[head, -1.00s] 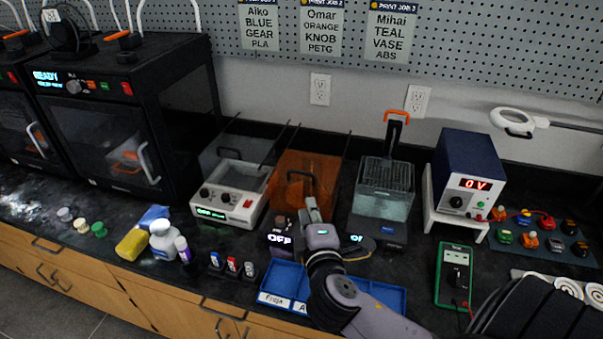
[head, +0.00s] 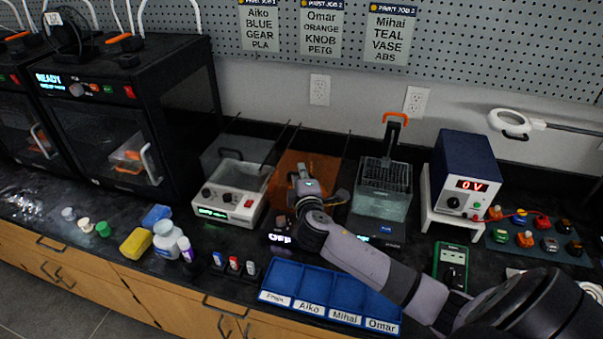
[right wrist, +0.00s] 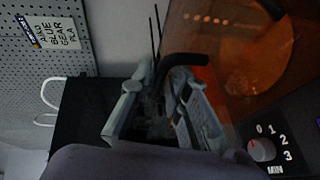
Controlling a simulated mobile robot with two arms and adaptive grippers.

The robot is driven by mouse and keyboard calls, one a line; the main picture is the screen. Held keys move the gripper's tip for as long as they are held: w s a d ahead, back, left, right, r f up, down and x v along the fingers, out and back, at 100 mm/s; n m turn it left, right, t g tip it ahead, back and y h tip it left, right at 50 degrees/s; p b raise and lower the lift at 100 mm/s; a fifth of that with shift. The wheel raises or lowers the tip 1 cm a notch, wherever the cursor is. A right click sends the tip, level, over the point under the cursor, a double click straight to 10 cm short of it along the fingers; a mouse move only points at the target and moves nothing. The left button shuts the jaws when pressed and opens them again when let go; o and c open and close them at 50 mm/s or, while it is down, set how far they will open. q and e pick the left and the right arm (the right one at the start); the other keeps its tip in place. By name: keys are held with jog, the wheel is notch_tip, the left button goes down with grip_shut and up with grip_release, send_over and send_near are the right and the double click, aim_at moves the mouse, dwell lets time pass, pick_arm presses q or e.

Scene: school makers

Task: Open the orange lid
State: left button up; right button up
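The orange lid (head: 296,159) is a see-through orange panel on a dark box at the middle back of the bench in the head view. It also fills the upper right of the right wrist view (right wrist: 285,60). Its black bent handle (right wrist: 187,66) lies at my right fingertips. My right gripper (head: 302,176) is at the lid's front and hides its handle in the head view. In the right wrist view its two fingers (right wrist: 163,78) stand apart, with the handle between or just beyond the tips; contact is unclear. The lid looks closed. My left gripper is out of view.
A white device (head: 235,190) stands left of the lid; a wash tank (head: 383,185) with a basket stands right. Blue labelled trays (head: 330,288) lie in front, below my right arm. A power supply (head: 468,175) stands further right.

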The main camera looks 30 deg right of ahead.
jog(key=shift+c, duration=0.2)
grip_shut()
dwell(0.6)
